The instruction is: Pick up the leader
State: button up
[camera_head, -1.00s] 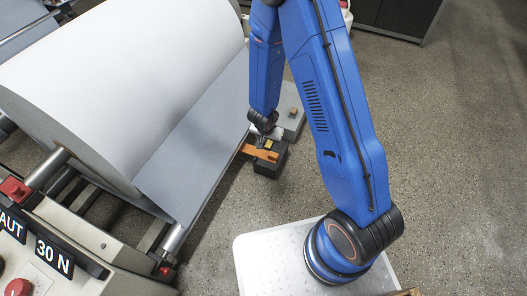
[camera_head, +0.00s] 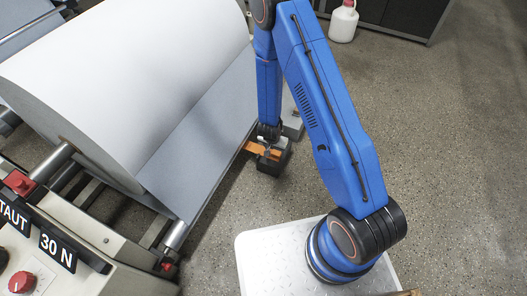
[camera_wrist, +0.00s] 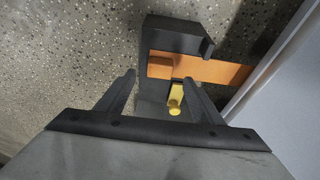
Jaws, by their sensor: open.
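The leader looks like an orange strip (camera_head: 253,147) with a small raised orange block (camera_wrist: 160,67). It lies across a dark stand (camera_head: 271,166) and reaches toward the paper roll's hanging sheet. The wrist view shows the strip (camera_wrist: 220,71) running right from the stand (camera_wrist: 176,32). A yellow peg-like piece (camera_wrist: 176,98) sits beside the strip. My gripper (camera_wrist: 159,80) is open and empty, its two fingertips spread near the orange block and the yellow piece. In the head view my gripper (camera_head: 268,141) is over the stand and hides part of it.
The large white paper roll (camera_head: 120,70) and its grey sheet (camera_head: 195,130) lie left of the stand. A control panel (camera_head: 60,225) is at the lower left. A grey box (camera_head: 292,124) is behind the stand. A white bottle (camera_head: 343,22) stands farther back. Floor to the right is clear.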

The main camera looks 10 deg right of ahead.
aim_at(276, 153)
jog(key=shift+x, duration=3)
jog(key=shift+c, duration=0.2)
jog(key=c, duration=1.1)
jog(key=shift+c, duration=0.2)
jog(key=shift+w+d+r, duration=0.1)
